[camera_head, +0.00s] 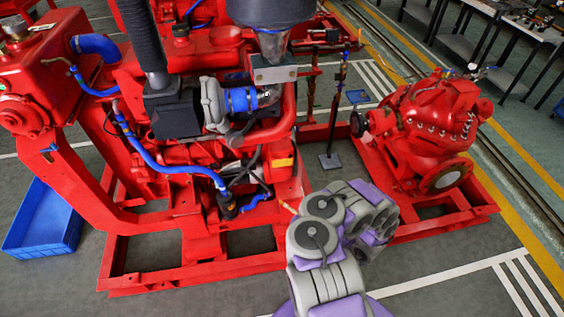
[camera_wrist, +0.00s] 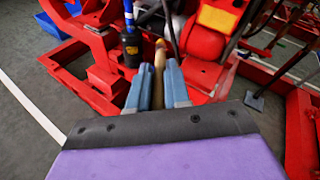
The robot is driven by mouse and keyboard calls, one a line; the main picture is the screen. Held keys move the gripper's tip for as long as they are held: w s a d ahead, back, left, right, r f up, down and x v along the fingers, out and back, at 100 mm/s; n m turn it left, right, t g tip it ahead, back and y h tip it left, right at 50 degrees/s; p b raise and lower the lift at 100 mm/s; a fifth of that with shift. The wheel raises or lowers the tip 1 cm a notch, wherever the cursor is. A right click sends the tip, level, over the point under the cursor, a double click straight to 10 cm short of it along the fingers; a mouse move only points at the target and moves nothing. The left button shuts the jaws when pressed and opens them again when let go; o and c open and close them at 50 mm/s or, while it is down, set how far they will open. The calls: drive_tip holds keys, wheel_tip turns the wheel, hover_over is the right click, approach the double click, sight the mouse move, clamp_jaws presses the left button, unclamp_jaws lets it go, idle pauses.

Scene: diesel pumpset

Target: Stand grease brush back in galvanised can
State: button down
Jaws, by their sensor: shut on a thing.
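My gripper (camera_wrist: 157,68) shows in the wrist view as two blue-grey fingers closed on the grease brush (camera_wrist: 159,60). The brush appears as a tan wooden handle between the fingers, with a darker orange-brown tip at its far end; its bristles cannot be made out. In the head view a thin tan piece of the brush (camera_head: 288,207) pokes out left of my grey and purple arm, which hides most of my gripper. The brush is in front of the red engine frame. I cannot make out a galvanised can in either view.
The red diesel engine (camera_head: 185,165) with blue hoses stands on a red base frame (camera_head: 200,269). A black cylinder with a blue top (camera_wrist: 132,48) is just left of the brush. A red pump (camera_head: 428,130) is at right, a blue crate (camera_head: 45,222) at left. Front floor is clear.

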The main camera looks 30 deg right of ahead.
drive_tip(key=s, duration=0.1)
drive_tip(key=s+a+p, duration=0.1)
drive_tip(key=s, duration=0.1)
drive_tip(key=s+p, duration=0.1)
drive_tip(key=s, duration=0.1)
drive_tip(key=shift+s+a, duration=0.1)
drive_tip(key=shift+a, duration=0.15)
drive_tip(key=shift+s+f, duration=0.1)
idle(0.4)
